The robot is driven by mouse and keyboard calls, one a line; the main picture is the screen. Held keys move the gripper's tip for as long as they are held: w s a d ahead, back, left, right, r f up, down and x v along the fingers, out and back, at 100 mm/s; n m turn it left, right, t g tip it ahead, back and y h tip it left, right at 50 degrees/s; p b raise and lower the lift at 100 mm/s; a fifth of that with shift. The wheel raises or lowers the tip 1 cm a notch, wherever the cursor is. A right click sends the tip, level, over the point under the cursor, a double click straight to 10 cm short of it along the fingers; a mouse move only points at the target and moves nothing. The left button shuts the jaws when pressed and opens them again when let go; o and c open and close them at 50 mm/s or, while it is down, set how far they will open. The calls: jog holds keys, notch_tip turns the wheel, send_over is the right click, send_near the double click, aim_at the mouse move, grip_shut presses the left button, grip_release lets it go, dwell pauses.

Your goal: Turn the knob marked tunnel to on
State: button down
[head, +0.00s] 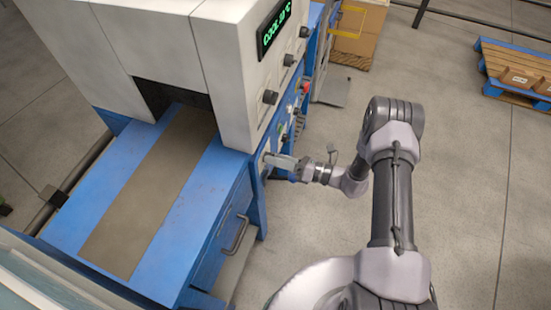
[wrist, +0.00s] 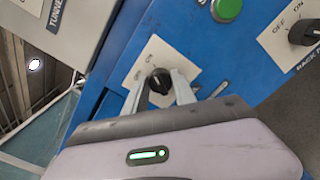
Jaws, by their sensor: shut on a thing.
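A black knob (wrist: 160,80) on a white plate (wrist: 184,72) shows in the wrist view, on the blue panel. "ON" is printed near the knob at the top of the plate. My gripper (wrist: 158,88) is shut on this knob, one pale finger on each side. Its name label is not readable, partly hidden by my gripper. A label reading roughly "TUNNEL" (wrist: 57,12), cut by the frame edge, is on the pale housing at the upper left. In the head view my gripper (head: 268,161) reaches the blue front panel, and the held knob is hidden there.
Another black knob (wrist: 304,30) with OFF and ON marks and a green button (wrist: 226,9) sit nearby on the panel. A drawer handle (head: 237,233) sticks out below. A pallet (head: 515,72) stands far right; the floor between is clear.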

jog(key=shift+m, duration=0.3)
jog(key=c, duration=1)
grip_release()
jog(key=p+v, duration=0.3)
jog(key=v, duration=1.4)
jog(key=shift+s+d, duration=0.1)
jog(key=shift+d, duration=0.1)
jog(key=shift+r, duration=0.1)
